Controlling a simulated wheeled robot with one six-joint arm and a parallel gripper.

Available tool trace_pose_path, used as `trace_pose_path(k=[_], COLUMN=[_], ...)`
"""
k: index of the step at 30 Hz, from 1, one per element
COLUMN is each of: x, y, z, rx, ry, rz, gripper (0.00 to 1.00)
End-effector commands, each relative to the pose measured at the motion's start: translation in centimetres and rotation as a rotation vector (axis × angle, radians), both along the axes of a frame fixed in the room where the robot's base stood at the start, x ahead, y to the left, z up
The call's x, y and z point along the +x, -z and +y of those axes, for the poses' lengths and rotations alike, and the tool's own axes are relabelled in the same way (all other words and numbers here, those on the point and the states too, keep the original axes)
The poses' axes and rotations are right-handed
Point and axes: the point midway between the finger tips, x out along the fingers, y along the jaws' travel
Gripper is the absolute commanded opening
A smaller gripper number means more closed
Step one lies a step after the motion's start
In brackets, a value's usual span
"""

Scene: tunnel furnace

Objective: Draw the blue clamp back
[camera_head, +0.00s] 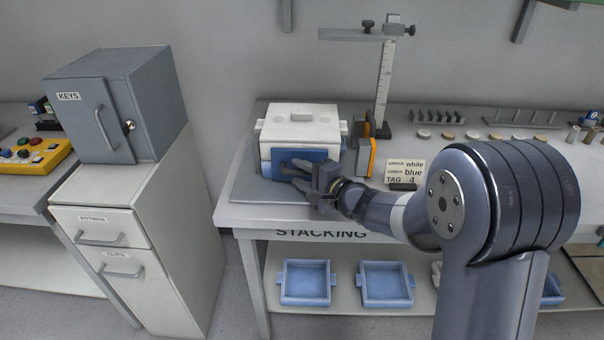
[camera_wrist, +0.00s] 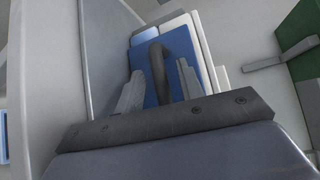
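The blue clamp (camera_head: 304,155) is a dark blue plate against the front of a stacked box with a white upper part (camera_head: 299,115) and a lighter blue lower part. In the wrist view the blue plate (camera_wrist: 179,52) carries a dark bar handle (camera_wrist: 157,62). My gripper (camera_head: 294,172) is at the front of the plate, partly covering it. In the wrist view my gripper (camera_wrist: 160,86) is open, its two grey fingers on either side of the handle, with gaps visible. Whether a fingertip touches the plate cannot be told.
A height gauge (camera_head: 384,80) and an orange-edged block (camera_head: 366,158) stand close right of the box. A label card (camera_head: 405,171) is farther right. Several small parts line the table's back. Blue trays (camera_head: 306,283) sit on the shelf below. A grey key cabinet (camera_head: 120,105) is at left.

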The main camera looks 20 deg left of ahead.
Motion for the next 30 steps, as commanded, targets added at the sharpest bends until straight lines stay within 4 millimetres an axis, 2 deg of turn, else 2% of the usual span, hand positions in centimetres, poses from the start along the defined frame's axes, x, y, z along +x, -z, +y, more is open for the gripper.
trace_pose_path(k=[2,14,26,30], x=[-0.01,-0.02,-0.09,-0.99], y=[0.01,0.00,0.05,0.25], z=[-0.02,-0.03,-0.05,-0.23], rx=[0.000,0.000,-0.001,0.000], ry=[0.000,0.000,0.000,-0.001], rz=[0.000,0.000,0.001,0.000], gripper=[0.33,0.00,0.00,0.00])
